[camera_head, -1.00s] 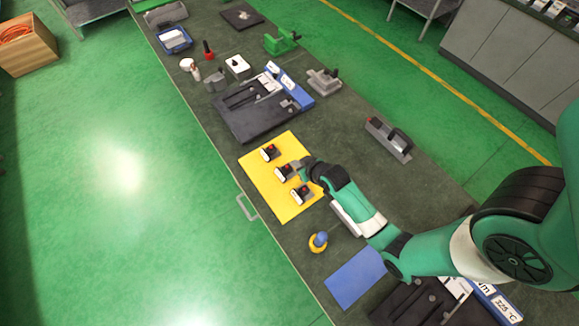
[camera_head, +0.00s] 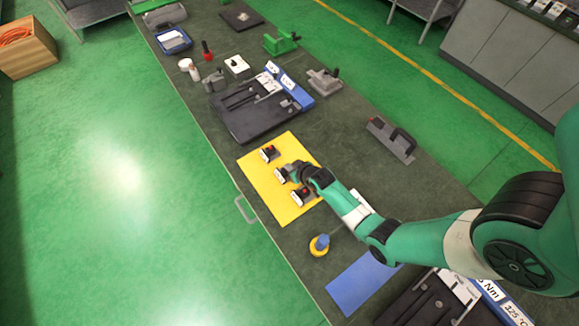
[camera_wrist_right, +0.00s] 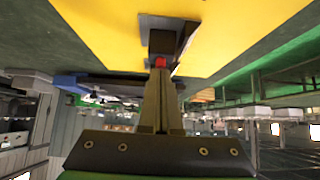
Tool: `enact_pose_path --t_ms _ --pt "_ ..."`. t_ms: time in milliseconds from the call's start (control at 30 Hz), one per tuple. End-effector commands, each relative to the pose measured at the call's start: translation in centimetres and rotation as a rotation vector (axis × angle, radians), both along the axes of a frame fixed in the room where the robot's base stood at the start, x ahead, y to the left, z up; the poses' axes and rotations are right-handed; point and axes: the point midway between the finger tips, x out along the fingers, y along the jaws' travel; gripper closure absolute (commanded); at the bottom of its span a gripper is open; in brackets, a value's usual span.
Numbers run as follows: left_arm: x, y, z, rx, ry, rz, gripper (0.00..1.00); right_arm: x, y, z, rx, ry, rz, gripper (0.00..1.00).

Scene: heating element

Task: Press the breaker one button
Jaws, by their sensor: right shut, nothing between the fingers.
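A yellow board (camera_head: 252,172) on the workbench carries three small breaker units with red buttons and white labels too small to read. The far unit (camera_head: 269,153) and the near unit (camera_head: 301,195) show clearly. The middle unit (camera_head: 280,175) is partly hidden by my right gripper (camera_head: 289,170), which is over it. In the right wrist view the shut, empty fingers (camera_wrist_right: 160,78) point at a red button (camera_wrist_right: 160,62) on a dark block and overlap it. I cannot tell whether they touch. My left gripper is not in view.
A blue and yellow round button (camera_head: 319,244) and a blue mat (camera_head: 362,284) lie nearer on the bench. A black panel with blue edge (camera_head: 247,112) stands beyond the board. A dark-handled grey block (camera_head: 391,139) is to the right.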

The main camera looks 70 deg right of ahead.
Motion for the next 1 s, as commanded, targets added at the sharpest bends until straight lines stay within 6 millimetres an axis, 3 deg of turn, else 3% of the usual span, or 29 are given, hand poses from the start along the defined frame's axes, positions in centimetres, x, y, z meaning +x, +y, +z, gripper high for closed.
enact_pose_path --t_ms 100,467,633,767,1000 --pt "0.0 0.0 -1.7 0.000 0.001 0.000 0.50 0.0 0.0 -2.0 0.001 0.001 0.000 1.00" --pt "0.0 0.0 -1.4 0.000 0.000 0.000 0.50 -0.4 0.2 -2.1 0.009 0.014 0.000 1.00" --pt "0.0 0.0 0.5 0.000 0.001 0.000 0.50 -0.2 0.3 0.0 0.006 0.011 0.002 1.00" --pt "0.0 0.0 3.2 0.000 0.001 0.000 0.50 0.3 0.2 3.3 -0.002 -0.002 0.006 1.00" --pt "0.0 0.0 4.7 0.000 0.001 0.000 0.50 -2.9 2.2 7.0 -0.005 -0.008 0.007 1.00"
